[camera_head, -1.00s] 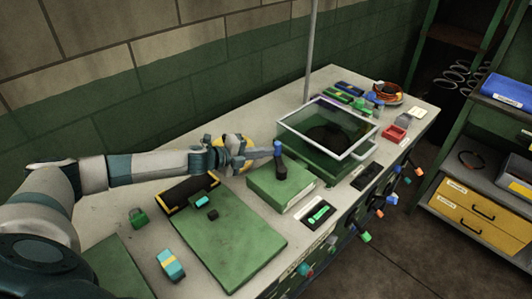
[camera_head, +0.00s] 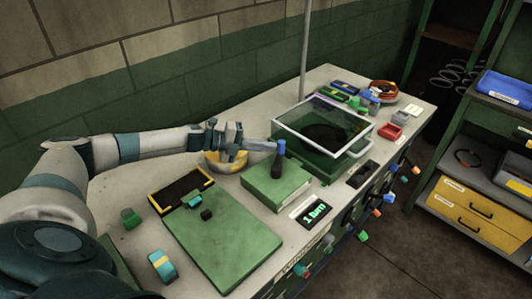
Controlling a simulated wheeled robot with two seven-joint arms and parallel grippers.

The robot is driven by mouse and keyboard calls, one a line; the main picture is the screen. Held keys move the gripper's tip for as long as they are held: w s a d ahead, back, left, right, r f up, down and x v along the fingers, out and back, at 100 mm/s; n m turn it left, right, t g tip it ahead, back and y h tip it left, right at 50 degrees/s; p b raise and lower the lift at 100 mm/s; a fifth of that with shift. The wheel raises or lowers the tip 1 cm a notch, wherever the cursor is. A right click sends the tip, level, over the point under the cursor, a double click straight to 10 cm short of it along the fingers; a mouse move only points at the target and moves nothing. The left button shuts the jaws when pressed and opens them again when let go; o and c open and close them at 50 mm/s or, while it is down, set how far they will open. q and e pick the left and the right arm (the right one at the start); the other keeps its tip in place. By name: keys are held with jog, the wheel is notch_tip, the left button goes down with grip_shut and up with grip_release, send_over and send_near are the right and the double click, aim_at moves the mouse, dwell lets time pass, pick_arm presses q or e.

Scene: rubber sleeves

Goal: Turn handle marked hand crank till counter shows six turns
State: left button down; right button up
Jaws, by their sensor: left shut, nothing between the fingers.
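A green box (camera_head: 268,188) on the bench carries a dark upright crank handle with a blue top (camera_head: 281,147). A small black counter display (camera_head: 314,212) in front of the box reads "1 turn" in green. My left gripper (camera_head: 272,146) is shut and empty, reaching in from the left. Its fingertips are at the blue top, and I cannot tell if they touch it. No hand crank label is readable at this size. My right gripper is out of view.
A clear-lidded green box (camera_head: 320,160) stands right of the crank box. A green mat (camera_head: 222,240) lies to the left, with a black-and-yellow tray (camera_head: 180,188) behind it. A yellow-and-grey bowl (camera_head: 225,162) sits under my left wrist. Coloured knobs (camera_head: 362,236) jut from the bench front.

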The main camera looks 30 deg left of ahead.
aim_at(281, 145)
pick_arm(q)
jog(key=shift+w+d, duration=0.1)
jog(key=shift+w, duration=0.1)
jog(key=shift+w+d, duration=0.3)
jog(key=shift+w+d+r, duration=0.1)
jog(key=shift+w+d, duration=0.75)
jog(key=shift+d, duration=0.15)
jog(key=shift+w+d+b, duration=0.25)
jog(key=shift+d+b, duration=0.2)
jog(key=shift+d, duration=0.05)
jog(key=shift+w+d+m+g+h, duration=0.15)
jog(key=shift+d+m+g+h, duration=0.2)
jog(key=shift+m+g+h, duration=0.4)
jog(key=shift+d+b, duration=0.35)
jog(key=shift+d, duration=0.6)
